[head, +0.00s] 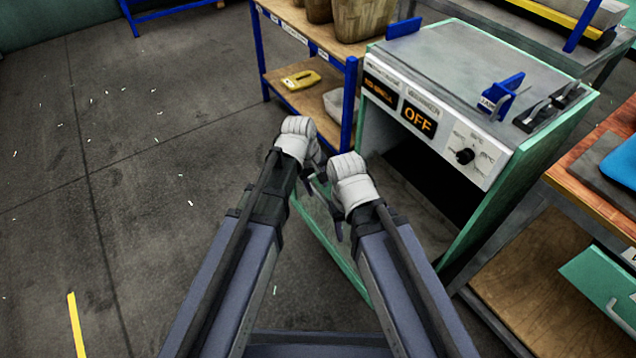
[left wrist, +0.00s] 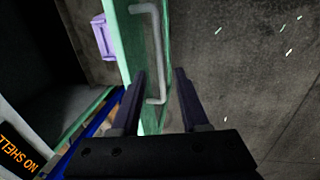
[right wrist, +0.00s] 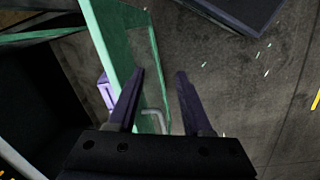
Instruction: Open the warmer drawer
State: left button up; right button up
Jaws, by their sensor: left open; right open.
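The warmer (head: 440,110) is a green-sided cabinet with a white control panel, an OFF display and a knob. A dark opening shows below the panel. The green drawer front (head: 345,265) stands out from the cabinet, partly hidden by my arms. Its grey bar handle (left wrist: 160,55) shows in the left wrist view, its lower end between my fingers in the picture. My left gripper (head: 312,180) is open at the drawer front. My right gripper (head: 333,205) is open beside it; the handle (right wrist: 153,114) shows between its fingers. I cannot tell whether either touches the handle.
A blue-framed shelf (head: 352,95) with baskets and a yellow object (head: 301,80) stands behind on the left. A wooden bench (head: 595,180) stands close on the right, with a green panel (head: 605,285) below. The floor on the left is open.

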pick_arm(q)
jog(key=r, duration=0.1)
jog(key=r+p, duration=0.2)
jog(key=shift+s+a, duration=0.2)
jog(key=shift+a, duration=0.05)
pick_arm(e)
notch_tip(320, 180, up, 3)
pick_arm(q)
jog(key=s+a+r+m+y+p, duration=0.1)
jog(key=s+r+m+p, duration=0.4)
jog(key=r+p, duration=0.5)
jog(key=s+a+r+m+g+y+p, duration=0.1)
jog(key=s+r+m+y+p, duration=0.1)
jog(key=s+r+m+p, duration=0.4)
notch_tip(320, 180, up, 5)
jog(key=s+p, duration=0.2)
jog(key=p, duration=0.2)
jog(key=shift+s+a+f+p, duration=0.2)
jog(key=shift+s+a+p, duration=0.1)
jog(key=shift+a+p, duration=0.1)
pick_arm(e)
notch_tip(320, 180, up, 21)
pick_arm(q)
jog(key=shift+d, duration=0.15)
pick_arm(e)
jog(key=shift+d, duration=0.1)
